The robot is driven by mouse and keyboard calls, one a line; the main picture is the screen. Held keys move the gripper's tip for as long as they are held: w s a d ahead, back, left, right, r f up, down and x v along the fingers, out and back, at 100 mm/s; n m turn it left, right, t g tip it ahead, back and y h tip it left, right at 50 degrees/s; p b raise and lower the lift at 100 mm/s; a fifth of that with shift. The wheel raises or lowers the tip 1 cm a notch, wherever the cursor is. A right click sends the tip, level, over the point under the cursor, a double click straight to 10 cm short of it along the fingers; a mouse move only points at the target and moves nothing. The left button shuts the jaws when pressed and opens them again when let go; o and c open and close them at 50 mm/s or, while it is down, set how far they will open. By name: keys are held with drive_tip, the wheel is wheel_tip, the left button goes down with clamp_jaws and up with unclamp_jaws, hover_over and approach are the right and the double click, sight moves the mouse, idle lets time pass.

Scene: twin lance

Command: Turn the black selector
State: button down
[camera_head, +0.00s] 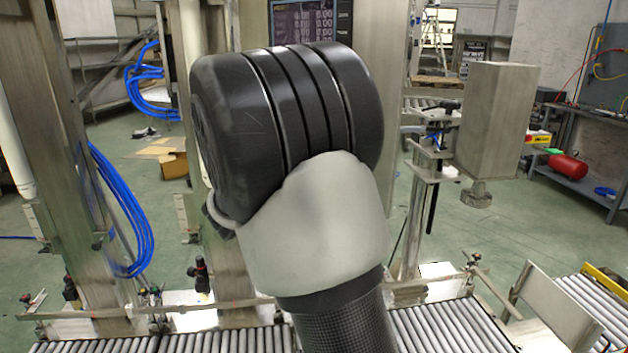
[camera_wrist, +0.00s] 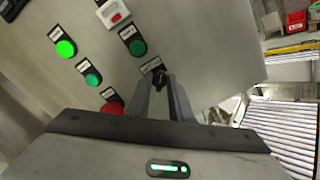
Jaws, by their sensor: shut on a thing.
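The black selector (camera_wrist: 159,77) shows in the wrist view as a small dark knob on a grey metal control panel (camera_wrist: 180,30), below a white label. My gripper (camera_wrist: 160,85) is at the panel with its two fingers on either side of the selector, shut on it. The fingers hide part of the knob, so its exact angle is hard to tell. In the head view my arm blocks the middle, and neither the selector nor the gripper's fingers can be seen.
On the panel near the selector are a lit green button (camera_wrist: 66,48), two darker green buttons (camera_wrist: 138,48) (camera_wrist: 93,79), a red button (camera_wrist: 112,107) and a white device with a red part (camera_wrist: 115,14). Roller conveyors (camera_head: 445,328) run along the front.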

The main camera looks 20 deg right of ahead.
drive_tip(key=shift+m+b, duration=0.6)
drive_tip(key=c, duration=1.9)
unclamp_jaws()
drive_tip(key=shift+s+a, duration=0.1)
drive_tip(key=shift+a, duration=0.05)
drive_tip(key=p+v, duration=0.1)
drive_tip(key=v, duration=1.6)
drive_tip(key=shift+p, duration=0.4)
drive_tip(key=shift+s+f, duration=0.1)
